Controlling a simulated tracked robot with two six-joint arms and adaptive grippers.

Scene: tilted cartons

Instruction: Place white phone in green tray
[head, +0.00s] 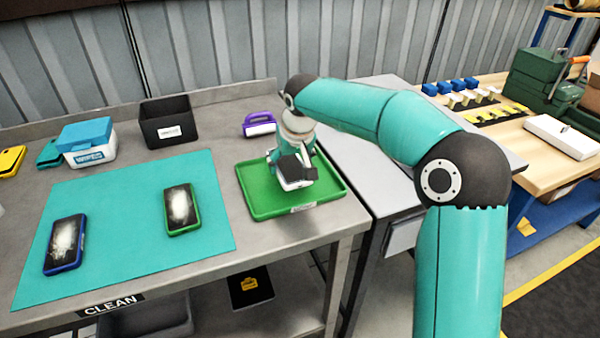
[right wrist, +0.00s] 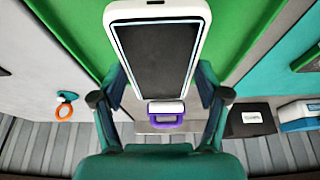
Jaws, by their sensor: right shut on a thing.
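The green tray (head: 262,205) lies on the metal bench right of the teal mat. My right gripper (head: 294,168) is over the tray, pointing down, and is shut on the white phone (head: 291,184). In the right wrist view the white phone (right wrist: 158,50), with a dark screen, is between the two fingers (right wrist: 160,88), with the green tray (right wrist: 245,20) behind it. I cannot tell whether the phone touches the tray floor. My left gripper is not in view.
A blue phone (head: 65,244) and a green phone (head: 181,208) lie on the teal mat (head: 125,220). A purple-handled item (head: 259,124), a black bin (head: 168,121) and a wipes box (head: 88,142) stand behind. A second table (head: 345,165) is close to the tray's right.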

